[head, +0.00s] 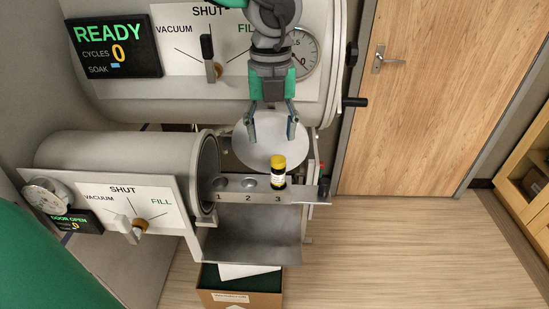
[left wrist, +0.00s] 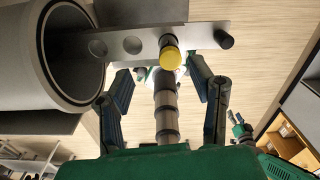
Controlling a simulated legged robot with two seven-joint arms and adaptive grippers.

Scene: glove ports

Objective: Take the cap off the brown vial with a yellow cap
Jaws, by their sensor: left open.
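The brown vial (head: 278,178) stands upright in the hole marked 3 of the metal rack (head: 230,190). Its yellow cap (head: 279,162) is on top, and the cap also shows in the left wrist view (left wrist: 171,58). My left gripper (head: 271,138) hangs above and behind the vial in the head view, fingers pointing down, open and empty. In the left wrist view the cap lies beyond the spread fingertips (left wrist: 160,72), between them and slightly to the right. The cap is apart from both fingers.
The open round port (head: 207,170) is left of the rack, and its round door (head: 258,150) is behind the vial. A larger chamber with a READY display (head: 112,45) is at the back. A cardboard box (head: 240,296) stands below. Rack holes 1 and 2 look empty.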

